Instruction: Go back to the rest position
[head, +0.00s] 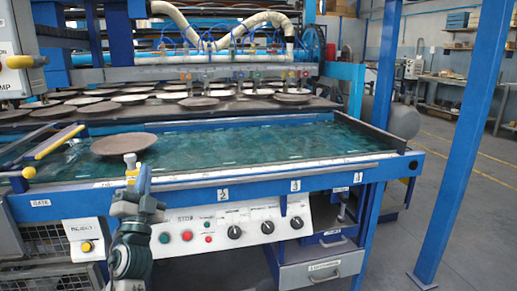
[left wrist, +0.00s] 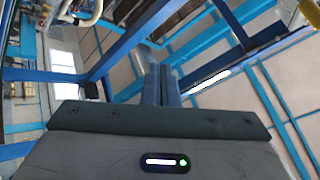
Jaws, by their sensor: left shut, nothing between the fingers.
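My left gripper (head: 145,174) stands upright at the front edge of the plate dryer, low in the head view, above the control panel. Its fingers are together with nothing between them. They also show closed in the left wrist view (left wrist: 161,78), pointing away from the camera toward blue frame beams. A brown plate (head: 124,144) lies on the green dryer bed (head: 240,148), just behind the gripper and apart from it. My right gripper is not in view.
The control panel (head: 255,226) with buttons and knobs is right of my left arm. A yellow-handled bar (head: 60,141) is at the left. Several plates (head: 200,102) lie on the rack behind. A blue post (head: 464,140) stands at the right, with open floor (head: 420,200) around it.

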